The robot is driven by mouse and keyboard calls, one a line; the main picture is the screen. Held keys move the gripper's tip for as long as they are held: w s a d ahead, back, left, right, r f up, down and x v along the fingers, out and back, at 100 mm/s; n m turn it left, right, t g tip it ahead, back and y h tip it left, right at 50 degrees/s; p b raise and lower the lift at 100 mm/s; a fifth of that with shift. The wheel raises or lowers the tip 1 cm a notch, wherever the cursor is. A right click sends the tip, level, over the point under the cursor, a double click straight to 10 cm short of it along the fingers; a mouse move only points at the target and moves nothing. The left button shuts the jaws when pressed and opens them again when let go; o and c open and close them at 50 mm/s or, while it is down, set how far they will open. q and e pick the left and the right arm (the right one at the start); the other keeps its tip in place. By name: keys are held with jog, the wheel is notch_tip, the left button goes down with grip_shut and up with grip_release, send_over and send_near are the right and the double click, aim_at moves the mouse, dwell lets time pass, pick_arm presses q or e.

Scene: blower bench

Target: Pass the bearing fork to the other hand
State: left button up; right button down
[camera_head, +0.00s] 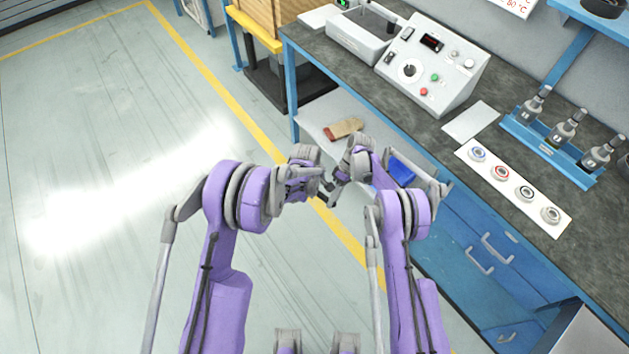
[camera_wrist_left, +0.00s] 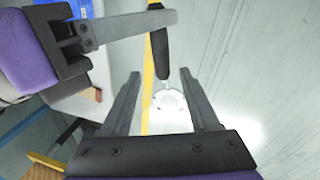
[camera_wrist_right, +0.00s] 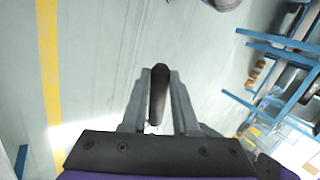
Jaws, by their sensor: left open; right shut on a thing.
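The bearing fork has a black handle (camera_wrist_left: 159,50) and a pale, ring-like forked end (camera_wrist_left: 170,99). My right gripper (camera_head: 343,180) is shut on the black handle, which also shows between its fingers in the right wrist view (camera_wrist_right: 158,92). My left gripper (camera_head: 323,184) is open and close to the right one. In the left wrist view the forked end and thin shank appear between its spread fingers (camera_wrist_left: 163,85), with no visible contact. Depth there is hard to judge. In the head view the fork is mostly hidden by the grippers.
The workbench (camera_head: 465,205) stands to the right with a control box (camera_head: 432,65), a white board (camera_head: 512,190) with several bearings and a blue rack (camera_head: 550,145). A brown-red object (camera_head: 343,128) lies on the lower shelf. The floor (camera_head: 90,130) at left is clear.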

aim_at(318, 191)
pick_arm(q)
jog(key=shift+w+d+f, duration=0.1)
jog(key=shift+w+f, duration=0.05)
jog(key=shift+f, duration=0.65)
jog(key=shift+w+d+f, duration=0.1)
jog(key=shift+f, duration=0.65)
grip_shut()
pick_arm(e)
jog(key=c, duration=0.6)
grip_release()
